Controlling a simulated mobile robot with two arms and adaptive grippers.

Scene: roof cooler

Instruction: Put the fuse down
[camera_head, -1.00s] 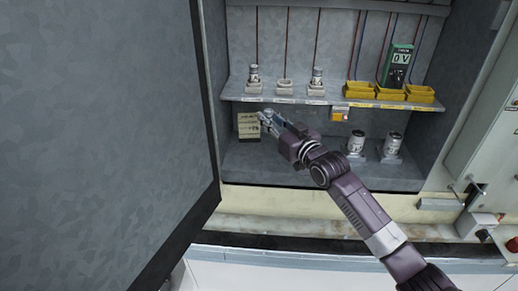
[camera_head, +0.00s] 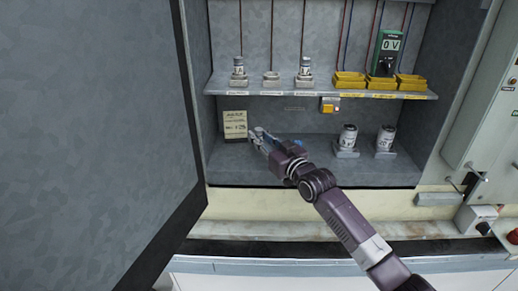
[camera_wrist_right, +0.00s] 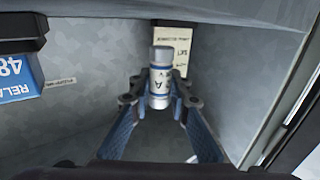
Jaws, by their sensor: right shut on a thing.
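My right gripper (camera_head: 262,137) reaches into the cabinet, low and left, just above the lower shelf (camera_head: 255,175). In the right wrist view the gripper (camera_wrist_right: 160,101) is shut on a fuse (camera_wrist_right: 160,80), a white cylinder with metal end caps. The fuse stands roughly upright between the fingertips. Whether its base touches the shelf is hidden. In the head view the fuse is small and partly covered by the fingers. A cream label card (camera_head: 235,126) stands against the back wall behind it. My left gripper is not in view.
Two fuses (camera_head: 348,138) (camera_head: 385,139) stand in holders to the right on the lower shelf. The upper shelf (camera_head: 300,91) holds two more fuses, an empty holder (camera_head: 271,77), yellow holders (camera_head: 350,82) and a green meter (camera_head: 386,52). An open door (camera_head: 90,140) bounds the left.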

